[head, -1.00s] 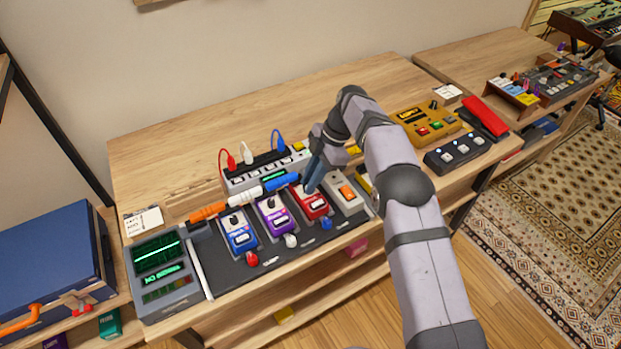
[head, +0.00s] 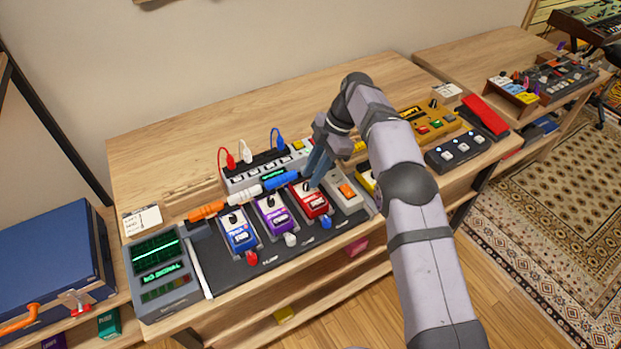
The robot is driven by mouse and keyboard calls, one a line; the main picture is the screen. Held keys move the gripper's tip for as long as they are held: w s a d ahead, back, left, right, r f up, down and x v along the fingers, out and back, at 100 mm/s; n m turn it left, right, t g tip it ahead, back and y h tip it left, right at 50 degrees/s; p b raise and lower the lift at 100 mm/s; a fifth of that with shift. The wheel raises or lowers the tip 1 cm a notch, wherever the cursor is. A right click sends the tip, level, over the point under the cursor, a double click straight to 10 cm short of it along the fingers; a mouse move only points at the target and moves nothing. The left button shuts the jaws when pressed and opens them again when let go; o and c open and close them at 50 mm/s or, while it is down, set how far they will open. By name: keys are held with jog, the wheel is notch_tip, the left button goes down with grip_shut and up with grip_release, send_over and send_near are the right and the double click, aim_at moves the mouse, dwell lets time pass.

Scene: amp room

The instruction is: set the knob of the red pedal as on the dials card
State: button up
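The red pedal (head: 317,209) sits on the dark pedal board, third from the left in the row. Its dark knob (head: 306,187) shows at the upper part of the pedal, partly beside my fingers; its exact pointer angle is too small to read. My gripper (head: 313,182) points down just above and right of the knob, with blue-grey fingers. I cannot tell whether it touches the knob or how far apart the fingers are. A white card (head: 142,220) with small writing lies at the left; another white card (head: 447,91) stands at the back right. Neither is legible.
A blue pedal (head: 239,236) and a purple pedal (head: 273,217) stand left of the red one, a grey pedal (head: 342,190) right of it. Cables and a power strip (head: 240,179) lie behind. A meter with green screens (head: 160,270) stands left.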

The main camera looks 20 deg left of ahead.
jog(key=shift+p+v, duration=0.4)
jog(key=shift+v, duration=1.95)
jog(key=shift+d, duration=0.1)
jog(key=s+d+r+m+t+h, duration=0.1)
jog(key=s+d+m, duration=0.2)
jog(key=d+m, duration=0.45)
jog(key=s+d+r+m+t+h, duration=0.1)
jog(key=s+d+m, duration=0.2)
jog(key=d+m, duration=0.45)
jog(key=s+d+f+m+h, duration=0.1)
jog(key=s+d+m, duration=0.4)
jog(key=s, duration=0.6)
jog(key=s+d+f+m, duration=0.4)
jog(key=s+d, duration=0.4)
jog(key=s, duration=0.3)
jog(key=shift+d+f+m+t+h, duration=0.2)
jog(key=shift+d+m+t+h, duration=0.15)
jog(key=shift+m, duration=0.35)
